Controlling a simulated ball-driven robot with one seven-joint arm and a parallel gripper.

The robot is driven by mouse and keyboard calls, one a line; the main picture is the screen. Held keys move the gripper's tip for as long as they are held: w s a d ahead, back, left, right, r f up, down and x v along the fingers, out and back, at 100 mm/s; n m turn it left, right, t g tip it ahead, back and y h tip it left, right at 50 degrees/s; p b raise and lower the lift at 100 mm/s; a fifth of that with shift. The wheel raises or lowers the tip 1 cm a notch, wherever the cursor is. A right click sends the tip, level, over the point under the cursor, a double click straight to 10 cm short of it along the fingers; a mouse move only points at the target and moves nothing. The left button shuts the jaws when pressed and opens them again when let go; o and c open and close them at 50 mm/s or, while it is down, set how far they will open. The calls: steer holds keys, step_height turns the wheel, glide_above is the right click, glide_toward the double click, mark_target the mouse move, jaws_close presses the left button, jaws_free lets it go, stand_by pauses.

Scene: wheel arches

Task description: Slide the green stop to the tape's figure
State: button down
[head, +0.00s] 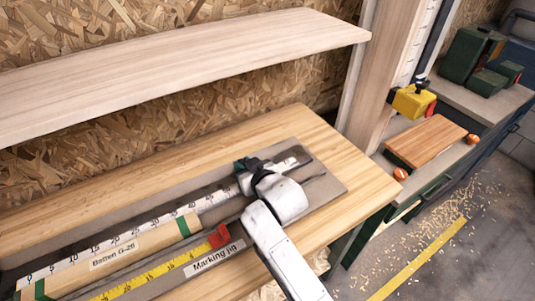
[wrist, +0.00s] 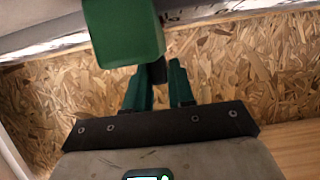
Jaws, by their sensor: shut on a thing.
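The green stop (head: 243,165) sits on the rail towards the right end of the marking jig, mostly hidden by my arm; it shows large in the wrist view (wrist: 125,32). My gripper (wrist: 157,88) has its two green fingers close about a dark stem beside the stop. In the head view my gripper is hidden behind my wrist. A white scale (head: 122,237) with black figures runs along the jig. A yellow tape (head: 165,268) lies in front of it, ending at a red piece (head: 219,236). The tape's small figures are hard to read.
A wooden batten (head: 140,243) labelled "Batten G-25", with green bands, lies between scale and tape. A shelf (head: 180,60) overhangs the bench (head: 345,165). A yellow block (head: 412,102) and a wooden board (head: 427,141) are on the right. The bench's right end is clear.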

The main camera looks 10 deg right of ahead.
steer(key=a, duration=0.1)
steer(key=s+a, duration=0.1)
steer(key=a, duration=0.3)
steer(key=shift+s+a+b, duration=0.1)
steer(key=shift+s+b, duration=0.25)
steer(key=c, duration=1)
jaws_free()
steer(key=shift+c, duration=0.2)
steer(key=v, duration=1)
steer(key=shift+s, duration=0.35)
steer(key=shift+r, duration=0.15)
